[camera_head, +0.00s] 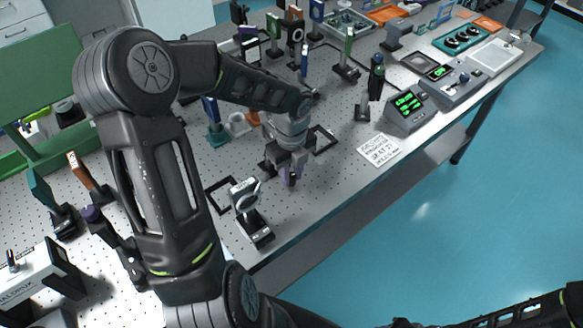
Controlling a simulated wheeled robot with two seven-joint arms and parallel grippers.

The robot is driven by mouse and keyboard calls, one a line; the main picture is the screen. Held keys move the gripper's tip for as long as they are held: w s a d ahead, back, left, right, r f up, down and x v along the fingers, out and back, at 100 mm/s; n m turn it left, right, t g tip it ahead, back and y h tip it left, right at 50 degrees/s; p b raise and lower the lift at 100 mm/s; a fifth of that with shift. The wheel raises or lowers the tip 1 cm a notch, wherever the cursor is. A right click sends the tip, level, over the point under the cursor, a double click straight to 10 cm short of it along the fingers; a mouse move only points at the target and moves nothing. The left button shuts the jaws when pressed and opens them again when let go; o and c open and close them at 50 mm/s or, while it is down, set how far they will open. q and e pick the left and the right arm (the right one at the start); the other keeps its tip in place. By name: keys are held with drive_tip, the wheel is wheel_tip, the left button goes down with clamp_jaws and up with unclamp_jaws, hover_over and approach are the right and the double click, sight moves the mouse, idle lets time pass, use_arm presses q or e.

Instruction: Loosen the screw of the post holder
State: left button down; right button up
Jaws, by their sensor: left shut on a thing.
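My left arm reaches in from the left and crosses the optical table (345,165). My left gripper (287,172) points down near the table's front edge. It is shut on a small part, most likely the screw of the post holder. The screw itself is too small and too hidden behind the fingers to make out. The post holder there is mostly hidden by the gripper. Part of my right arm shows at the bottom right, but its gripper is not in view.
A white note (380,150) and a grey box with green digits (408,105) are to the right. Several post-mounted optics stand behind.

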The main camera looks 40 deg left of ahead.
sight(292, 176)
use_arm(q)
drive_tip(key=shift+m+p, duration=0.75)
drive_tip(key=shift+m, duration=0.25)
drive_tip(key=c, duration=1.2)
unclamp_jaws()
wheel_tip(292, 176, up, 8)
drive_tip(key=shift+f, duration=0.15)
